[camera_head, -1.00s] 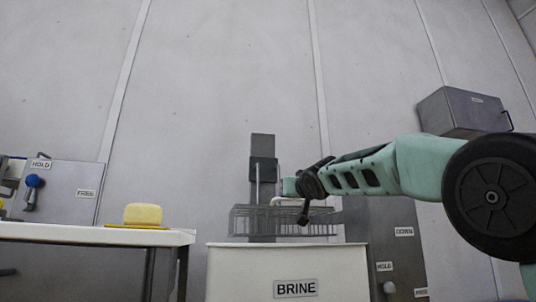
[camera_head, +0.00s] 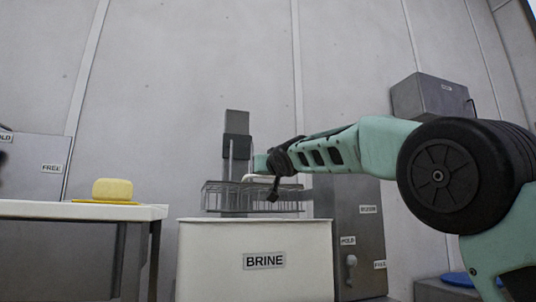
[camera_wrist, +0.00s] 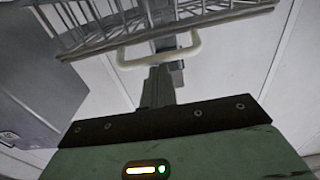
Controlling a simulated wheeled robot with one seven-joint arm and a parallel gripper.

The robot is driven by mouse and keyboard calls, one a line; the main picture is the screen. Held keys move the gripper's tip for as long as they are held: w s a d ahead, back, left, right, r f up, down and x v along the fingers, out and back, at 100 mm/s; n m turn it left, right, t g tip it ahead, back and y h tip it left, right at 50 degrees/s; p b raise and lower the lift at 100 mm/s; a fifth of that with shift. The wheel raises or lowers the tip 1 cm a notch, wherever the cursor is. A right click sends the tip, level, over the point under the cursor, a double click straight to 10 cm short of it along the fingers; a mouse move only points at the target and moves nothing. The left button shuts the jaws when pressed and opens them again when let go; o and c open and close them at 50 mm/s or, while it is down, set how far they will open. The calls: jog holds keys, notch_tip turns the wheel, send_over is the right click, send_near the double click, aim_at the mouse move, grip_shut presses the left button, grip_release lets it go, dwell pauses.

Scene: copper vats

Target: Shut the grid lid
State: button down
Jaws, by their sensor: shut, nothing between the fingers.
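The wire basket (camera_head: 225,198) hangs just above the white BRINE vat (camera_head: 300,250). Its pale handle (camera_head: 258,178) shows beside my gripper (camera_head: 274,190), which is shut and empty at the basket's near side. In the wrist view the grid bars (camera_wrist: 85,30) cross the top, and the pale handle (camera_wrist: 190,47) stands out from the grid's rail. My gripper (camera_wrist: 160,72) points up toward this handle, close to it; I cannot tell whether it touches. The grid lid's exact angle is hard to tell from the head view.
A grey column (camera_head: 237,125) rises behind the basket. A grey panel (camera_head: 350,215) with labels and a lever stands right of the vat. A white table (camera_head: 60,210) with a yellow block (camera_head: 112,189) is at left. A grey box (camera_head: 430,97) is on the right wall.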

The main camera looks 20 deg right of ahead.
jog(key=s+f+b, duration=0.1)
jog(key=s+b, duration=0.6)
jog(key=s, duration=0.2)
jog(key=shift+s+f, duration=0.2)
jog(key=shift+s, duration=0.1)
